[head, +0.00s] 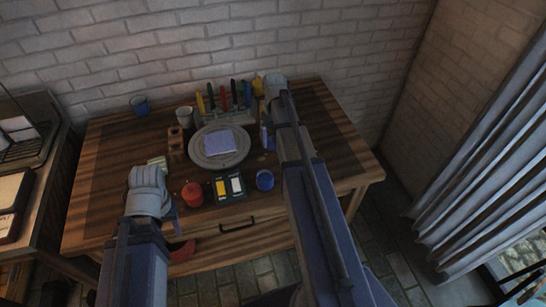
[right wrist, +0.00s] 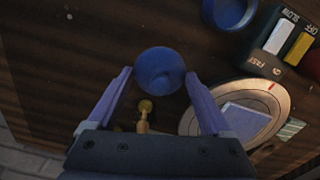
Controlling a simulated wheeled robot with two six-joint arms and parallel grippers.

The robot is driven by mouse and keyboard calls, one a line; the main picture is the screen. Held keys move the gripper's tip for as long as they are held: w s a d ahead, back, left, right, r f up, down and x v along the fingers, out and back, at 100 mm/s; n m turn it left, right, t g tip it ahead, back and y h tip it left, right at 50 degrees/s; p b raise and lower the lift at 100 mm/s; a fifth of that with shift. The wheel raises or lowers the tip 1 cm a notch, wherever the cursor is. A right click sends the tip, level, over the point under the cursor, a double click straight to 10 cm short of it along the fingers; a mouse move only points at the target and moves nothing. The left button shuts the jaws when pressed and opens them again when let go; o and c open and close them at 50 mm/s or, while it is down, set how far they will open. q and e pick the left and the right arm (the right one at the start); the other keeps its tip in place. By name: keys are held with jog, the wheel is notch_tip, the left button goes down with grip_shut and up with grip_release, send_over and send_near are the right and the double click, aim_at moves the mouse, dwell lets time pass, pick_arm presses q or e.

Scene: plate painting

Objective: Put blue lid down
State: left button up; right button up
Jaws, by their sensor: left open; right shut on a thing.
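The blue lid (right wrist: 160,70) is a round disc between the two purple fingers of my right gripper (right wrist: 160,88) in the right wrist view. My right gripper is shut on it. The lid appears to be above the dark wood table; its height is unclear. In the head view my right arm hides the lid, and only a purple finger (head: 264,136) shows beside the turntable. A blue pot (head: 265,180) stands near the table's front; it also shows in the right wrist view (right wrist: 229,8). My left gripper (head: 172,212) is open at the front left edge.
A grey turntable (head: 195,158) bears a lavender square (head: 220,144). A red pot (head: 192,194) and a switch box (head: 229,186) stand at the front. A rack of coloured tools (head: 224,98) stands behind. A blue cup (head: 140,105) is at the back left. The table's right side is clear.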

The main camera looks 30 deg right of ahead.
aim_at(274, 159)
jog(key=shift+f+b, duration=3.35)
jog(key=shift+f, duration=0.6)
jog(key=shift+f, duration=0.1)
jog(key=shift+f, duration=0.15)
jog(key=o, duration=1.1)
jog(key=shift+r, duration=0.25)
notch_tip(274, 159, up, 12)
jog(key=p, duration=1.2)
